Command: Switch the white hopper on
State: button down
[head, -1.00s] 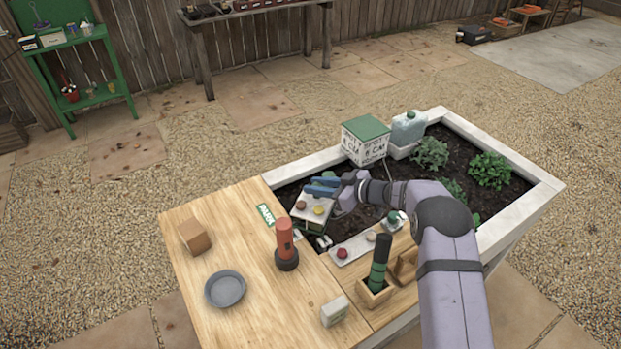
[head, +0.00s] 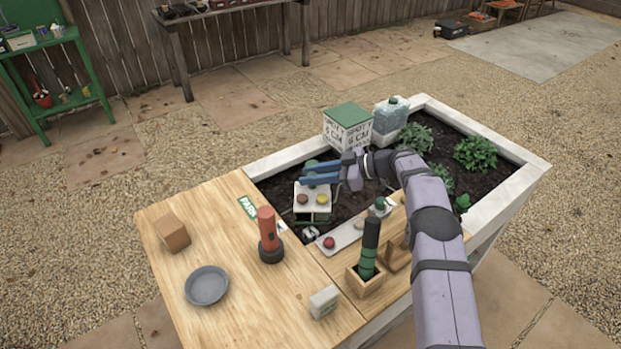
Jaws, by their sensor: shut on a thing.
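The white hopper (head: 313,198) looks to be the small white-topped device with green lower parts over the dark soil at the near left of the raised bed. A brown round button (head: 303,199) and a yellow round button (head: 322,199) sit side by side on its top. My gripper (head: 320,174) reaches in from the right, its blue fingers at the hopper's far side. It appears shut on the hopper; the grip itself is partly hidden by the fingers. A green rounded part shows behind the fingers. I cannot tell whether the hopper is lifted or touches the soil.
A white box with a green lid (head: 348,128) and a clear jug (head: 390,115) stand behind. A tray (head: 345,236), a red torch (head: 268,235), a dark green-banded tool in a wooden holder (head: 369,250) and a grey dish (head: 206,286) stand nearer. Plants fill the right.

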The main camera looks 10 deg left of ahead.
jog(key=shift+r, duration=0.1)
dwell(0.3)
jog(key=c, duration=1.5)
grip_release()
jog(key=shift+o, duration=0.2)
jog(key=shift+d, duration=0.45)
jog(key=b+v, duration=0.1)
jog(key=v, duration=0.5)
jog(key=shift+r+b, duration=0.2)
jog(key=shift+b, duration=0.1)
jog(key=shift+d, duration=0.15)
